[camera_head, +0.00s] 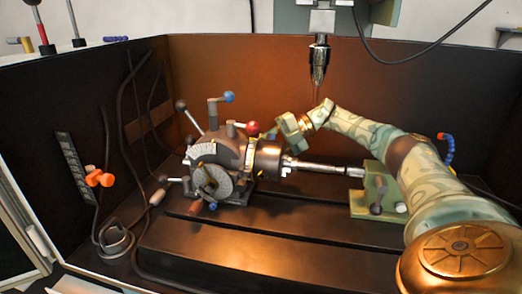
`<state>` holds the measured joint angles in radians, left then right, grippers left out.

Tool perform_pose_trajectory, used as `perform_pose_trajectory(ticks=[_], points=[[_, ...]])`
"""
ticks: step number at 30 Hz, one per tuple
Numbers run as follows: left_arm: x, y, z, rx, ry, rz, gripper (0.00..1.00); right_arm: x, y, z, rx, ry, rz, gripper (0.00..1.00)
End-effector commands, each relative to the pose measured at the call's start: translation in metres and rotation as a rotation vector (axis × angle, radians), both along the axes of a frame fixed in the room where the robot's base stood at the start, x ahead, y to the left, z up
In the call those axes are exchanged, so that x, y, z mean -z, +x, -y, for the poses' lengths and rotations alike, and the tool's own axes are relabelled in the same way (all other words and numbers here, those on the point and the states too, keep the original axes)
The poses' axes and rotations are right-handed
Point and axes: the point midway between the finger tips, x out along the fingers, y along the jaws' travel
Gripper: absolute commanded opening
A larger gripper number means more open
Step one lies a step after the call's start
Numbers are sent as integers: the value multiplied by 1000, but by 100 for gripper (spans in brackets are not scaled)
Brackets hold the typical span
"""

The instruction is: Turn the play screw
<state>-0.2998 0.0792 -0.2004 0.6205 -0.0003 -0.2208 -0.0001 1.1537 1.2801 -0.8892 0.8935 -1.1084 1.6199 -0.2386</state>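The indexing chuck (215,155) stands on the machine table, left of the picture's middle. It has a graduated dial (213,184) at its front, a blue-tipped handle (229,97) on top and a red knob (253,127) at its upper right. I cannot make out for certain which part is the play screw. My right gripper (284,135) is at the chuck's upper right, just above the dark chuck body and right of the red knob. Its fingers are too small and turned away to show whether they are open or touching anything. My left gripper is not in view.
A drill spindle (319,62) hangs above, behind my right wrist. A shaft (325,167) runs from the chuck to a green tailstock (372,200). Orange knobs (98,178) and cables are at the left wall. The slotted table (250,250) in front is clear.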

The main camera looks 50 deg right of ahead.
Motion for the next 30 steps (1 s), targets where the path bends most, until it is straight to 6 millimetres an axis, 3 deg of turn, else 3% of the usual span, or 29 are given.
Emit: perform_pose_trajectory(ticks=[6, 14, 19, 30], points=[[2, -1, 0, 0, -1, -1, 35, 9, 11, -14, -1, -1, 0, 42], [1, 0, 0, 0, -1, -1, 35, 9, 12, -15, -1, -2, 1, 42], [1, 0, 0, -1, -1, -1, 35, 9, 12, -15, -1, -2, 1, 0], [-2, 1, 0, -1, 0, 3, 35, 6, 13, -15, 0, -23, -34, 0]])
